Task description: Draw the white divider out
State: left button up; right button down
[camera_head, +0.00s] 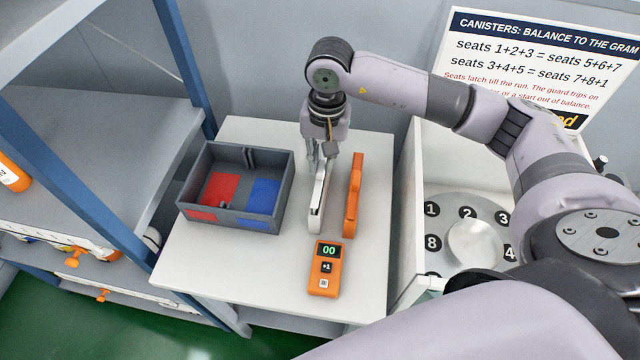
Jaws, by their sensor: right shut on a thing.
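My right gripper (321,165) points down over the white table and is shut on the upper part of the white divider (317,204). The white divider is a narrow upright piece just right of the grey tray (285,190), apart from its wall. I cannot tell whether its lower edge touches the table. The tray has red and blue patches on its floor and front wall, and dark slot guides (249,158) at the middle of its back wall. No divider stands between its red and blue sides. My left gripper is not in view.
An orange piece (353,195) of similar shape stands close to the right of the white divider. An orange counter (326,268) reading 00 lies in front. The table (220,270) is clear at front left. A white-walled bay with numbered seats (467,212) stands at right.

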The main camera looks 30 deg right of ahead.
jog(key=shift+r+p, duration=1.35)
jog(key=shift+r, duration=1.75)
jog(key=shift+r, duration=0.15)
notch_tip(320, 180, up, 3)
jog(key=shift+f+p, duration=0.15)
jog(key=shift+p, duration=0.55)
notch_tip(320, 180, up, 7)
jog(key=p, duration=0.2)
jog(key=shift+p, duration=0.4)
